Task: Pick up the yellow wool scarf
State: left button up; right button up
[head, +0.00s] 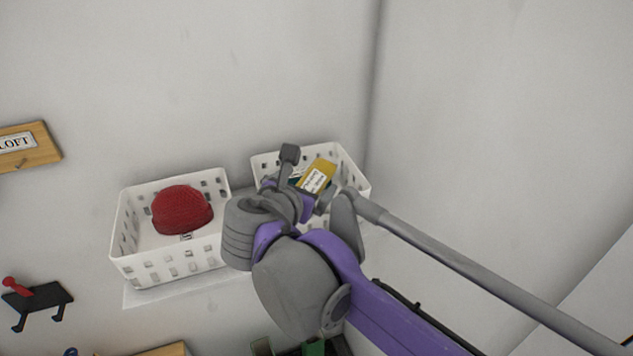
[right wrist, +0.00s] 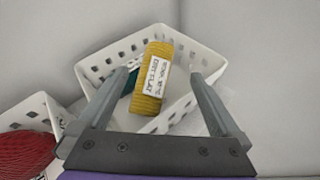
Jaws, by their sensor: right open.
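The yellow wool scarf (head: 323,168) is a folded, ribbed bundle with a white label band. It lies in the right-hand white basket (head: 350,162). In the right wrist view the scarf (right wrist: 147,103) sits between the fingers as seen from above, its label facing the camera, inside the basket (right wrist: 92,58). My right gripper (head: 318,175) is over that basket, and it also shows in the right wrist view (right wrist: 160,77). It is open, with nothing held. The gripper and arm hide part of the basket in the head view. My left gripper is not in view.
A second white basket (head: 170,268) stands to the left with a red knitted hat (head: 182,210) in it. A dark teal item (right wrist: 131,80) lies beside the scarf. Both baskets are close to the wall.

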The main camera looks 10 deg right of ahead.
aim_at(320, 171)
jog(key=x, duration=0.8)
jog(key=shift+w+p, duration=0.1)
jog(key=shift+p, duration=0.2)
jog(key=shift+r, duration=0.1)
jog(key=shift+c, duration=0.4)
jog(key=shift+r, duration=0.1)
jog(key=c, duration=1.3)
